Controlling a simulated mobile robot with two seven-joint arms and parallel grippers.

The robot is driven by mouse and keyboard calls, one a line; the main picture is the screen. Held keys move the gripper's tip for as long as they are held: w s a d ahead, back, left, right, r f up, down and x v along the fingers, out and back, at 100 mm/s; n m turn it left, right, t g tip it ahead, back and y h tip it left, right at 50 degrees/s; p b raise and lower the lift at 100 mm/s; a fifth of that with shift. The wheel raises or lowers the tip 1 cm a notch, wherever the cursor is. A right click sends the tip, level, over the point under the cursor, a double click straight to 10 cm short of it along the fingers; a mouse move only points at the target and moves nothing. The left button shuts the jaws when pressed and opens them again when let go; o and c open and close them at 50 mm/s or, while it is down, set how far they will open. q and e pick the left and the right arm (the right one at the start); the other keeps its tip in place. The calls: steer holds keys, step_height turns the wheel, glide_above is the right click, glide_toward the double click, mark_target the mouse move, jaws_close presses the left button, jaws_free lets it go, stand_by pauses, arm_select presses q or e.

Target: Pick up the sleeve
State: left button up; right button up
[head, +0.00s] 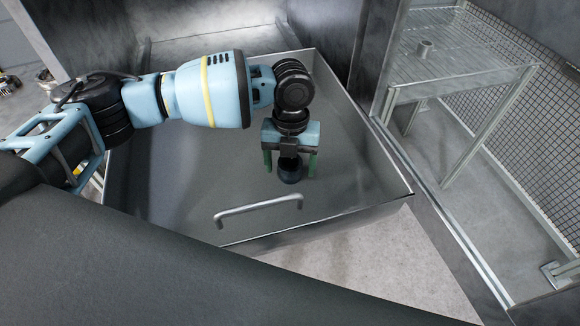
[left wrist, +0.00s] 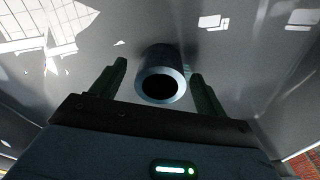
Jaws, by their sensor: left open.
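The sleeve, a short dark hollow cylinder (head: 290,174), stands in the open metal drawer (head: 190,190). In the left wrist view the sleeve (left wrist: 161,57) shows its round open end, with a grey-blue rim and a black bore. My left gripper (head: 289,166) is over the drawer and points down. Its two green fingers are apart, one on each side of the sleeve. I see a gap between the sleeve and each finger in the left wrist view, so it is not gripped. The gripper hides part of the sleeve in the head view. My right gripper is not in view.
The drawer has a bar handle (head: 258,210) on its front and raised side walls around the gripper. The drawer floor around the sleeve looks clear.

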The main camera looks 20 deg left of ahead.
arm_select(q)
steer(key=shift+c, duration=0.2)
steer(key=c, duration=1.3)
steer(key=shift+r, duration=5.15)
